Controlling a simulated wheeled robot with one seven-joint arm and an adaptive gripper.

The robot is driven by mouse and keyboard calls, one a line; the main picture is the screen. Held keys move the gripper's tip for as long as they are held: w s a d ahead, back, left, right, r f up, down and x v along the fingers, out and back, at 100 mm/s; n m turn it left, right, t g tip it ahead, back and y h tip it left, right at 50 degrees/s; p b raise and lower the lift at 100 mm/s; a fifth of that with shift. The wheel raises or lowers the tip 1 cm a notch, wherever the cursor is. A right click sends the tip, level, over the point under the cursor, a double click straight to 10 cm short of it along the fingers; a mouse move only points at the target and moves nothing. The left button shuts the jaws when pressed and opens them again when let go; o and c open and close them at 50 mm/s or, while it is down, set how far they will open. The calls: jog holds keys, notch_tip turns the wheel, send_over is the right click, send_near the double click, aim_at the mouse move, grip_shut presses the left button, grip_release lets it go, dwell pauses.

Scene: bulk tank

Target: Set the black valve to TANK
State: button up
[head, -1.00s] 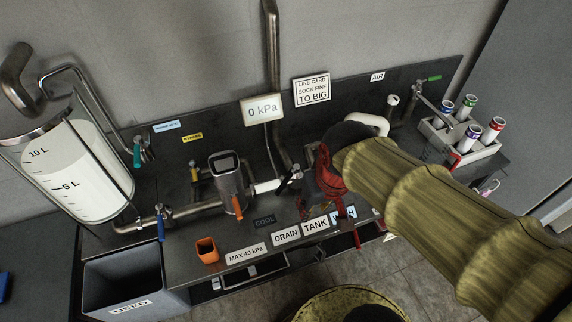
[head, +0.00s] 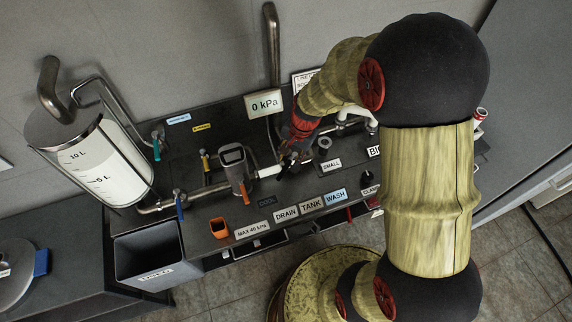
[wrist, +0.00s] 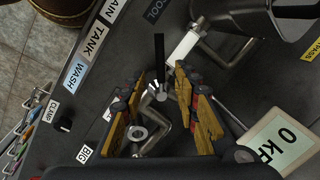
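The black valve's lever (wrist: 158,52) shows upright in the wrist view, its tip toward the dark COOL label (wrist: 152,12). It stands above a metal pivot, just ahead of and between my open fingers. In the head view the lever (head: 281,171) is small and partly hidden by my gripper (head: 292,149). My gripper (wrist: 160,74) is apart from the lever on both sides; contact is not visible. The DRAIN label (head: 286,214), TANK label (head: 311,204) and WASH label (head: 335,196) lie along the bench front. The TANK label also shows in the wrist view (wrist: 97,40).
A white pipe section (wrist: 182,48) and a steel housing (head: 237,169) with an orange lever stand beside the valve. Bent steel pipes (wrist: 150,135) lie beneath my fingers. The gauge (head: 264,104) reads 0 kPa. The bench near the labels is flat.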

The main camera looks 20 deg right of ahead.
aim_at(285, 168)
jog(key=f, duration=0.2)
jog(key=w+f+b, duration=0.1)
jog(key=f, duration=0.2)
jog(key=a+f, duration=0.1)
jog(key=f, duration=0.1)
jog(key=shift+w+f, duration=0.15)
jog(key=shift+f, duration=0.05)
jog(key=c, duration=0.8)
grip_shut()
